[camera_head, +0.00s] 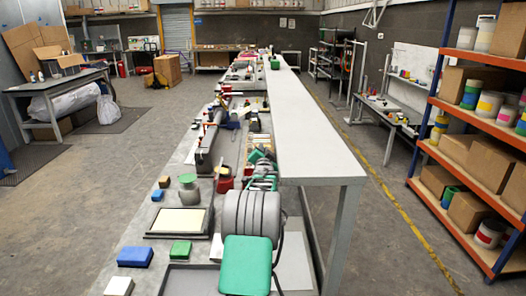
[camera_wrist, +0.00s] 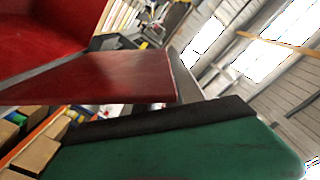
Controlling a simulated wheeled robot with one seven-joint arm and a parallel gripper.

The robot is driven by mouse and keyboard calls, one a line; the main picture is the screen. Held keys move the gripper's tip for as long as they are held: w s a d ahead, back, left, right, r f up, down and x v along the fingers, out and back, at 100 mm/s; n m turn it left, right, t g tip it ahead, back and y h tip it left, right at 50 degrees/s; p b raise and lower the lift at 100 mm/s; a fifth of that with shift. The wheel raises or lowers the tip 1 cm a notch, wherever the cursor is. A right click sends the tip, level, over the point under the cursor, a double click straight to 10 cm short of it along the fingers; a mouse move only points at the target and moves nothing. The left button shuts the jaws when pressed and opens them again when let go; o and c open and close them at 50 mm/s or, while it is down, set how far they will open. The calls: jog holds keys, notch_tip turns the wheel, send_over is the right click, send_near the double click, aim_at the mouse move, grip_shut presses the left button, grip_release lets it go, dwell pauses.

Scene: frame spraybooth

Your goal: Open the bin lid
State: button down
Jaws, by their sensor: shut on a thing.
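A small dark red bin (camera_head: 225,184) stands on the long workbench in the head view, just left of the far end of my arm. In the wrist view, a red panel, which looks like the bin lid (camera_wrist: 130,82), juts in from the left below a larger red surface. My gripper (camera_wrist: 178,98) shows there as a green part with a black edge, right against the panel's lower side. It is shut on the lid. The other finger is not clearly seen. My arm hides part of the bench around the bin in the head view.
A raised grey shelf (camera_head: 310,140) runs along the right. Open floor lies to the left.

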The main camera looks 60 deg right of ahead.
jog(key=shift+s+d+f, duration=0.1)
jog(key=shift+s+f, duration=0.1)
jog(key=s+m+b, duration=0.1)
jog(key=s+d+m+b, duration=0.1)
jog(key=b, duration=0.1)
jog(key=shift+r, duration=0.15)
jog(key=s+d+m+b, duration=0.3)
jog(key=s+m+b, duration=0.1)
jog(key=s+m, duration=0.2)
jog(key=shift+s+d+f+m+b, duration=0.25)
jog(key=shift+s+m+b, duration=0.1)
jog(key=shift+m, duration=0.15)
jog(key=c, duration=1.6)
grip_release()
jog(key=shift+o, duration=0.5)
jog(key=shift+r, duration=0.15)
